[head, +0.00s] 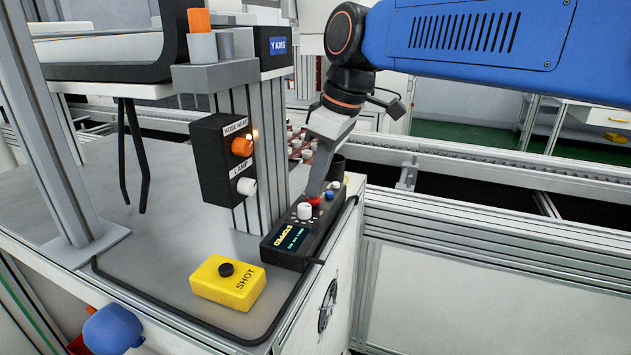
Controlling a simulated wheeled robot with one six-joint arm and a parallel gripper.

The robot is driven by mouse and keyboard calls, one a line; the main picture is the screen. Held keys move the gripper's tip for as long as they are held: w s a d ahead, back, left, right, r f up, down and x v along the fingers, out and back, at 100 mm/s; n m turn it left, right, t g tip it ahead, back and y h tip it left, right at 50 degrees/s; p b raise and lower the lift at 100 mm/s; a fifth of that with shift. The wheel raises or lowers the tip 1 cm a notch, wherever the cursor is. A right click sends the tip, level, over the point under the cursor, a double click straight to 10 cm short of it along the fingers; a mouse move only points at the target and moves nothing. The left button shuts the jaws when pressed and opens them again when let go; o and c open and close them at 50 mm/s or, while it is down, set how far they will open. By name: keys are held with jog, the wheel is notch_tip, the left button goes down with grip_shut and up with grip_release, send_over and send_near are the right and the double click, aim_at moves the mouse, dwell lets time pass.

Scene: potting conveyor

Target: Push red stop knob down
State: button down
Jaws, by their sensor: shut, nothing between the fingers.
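The red stop knob (314,200) sits on top of a black control box (297,242) at the right edge of the grey worktop. My gripper (315,192) points down right over the knob, with its tip at or just above it. I cannot tell whether the tip touches it. The gripper is shut and holds nothing. It hides part of the knob.
A black box with an orange knob (242,146) and a white knob (247,186) hangs on the metal post (267,130), left of my gripper. A yellow SHOT box (227,283) lies in front. A conveyor rail (480,170) runs behind at right.

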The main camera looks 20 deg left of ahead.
jog(key=v, duration=1.3)
jog(key=shift+a+r, duration=0.35)
jog(key=d+f+m+t, duration=0.1)
jog(key=d+f+m, duration=0.4)
jog(key=d, duration=0.7)
jog(key=d+f+m+t, duration=0.25)
jog(key=d+f, duration=0.45)
jog(key=d, duration=0.5)
jog(key=s+d+f+m+h, duration=0.1)
jog(key=s+d+f+m, duration=0.3)
jog(key=d+f, duration=0.5)
jog(key=s+d+f+m+t+h, duration=0.1)
jog(key=s+d+f+m+h, duration=0.1)
jog(key=s+d+f+m, duration=0.3)
jog(key=s+d+f, duration=0.3)
jog(key=d+f, duration=0.1)
jog(key=f, duration=0.3)
jog(key=shift+d, duration=0.2)
jog(key=shift+s+f+m, duration=0.1)
jog(key=shift+f+m, duration=0.05)
jog(key=shift+m, duration=0.1)
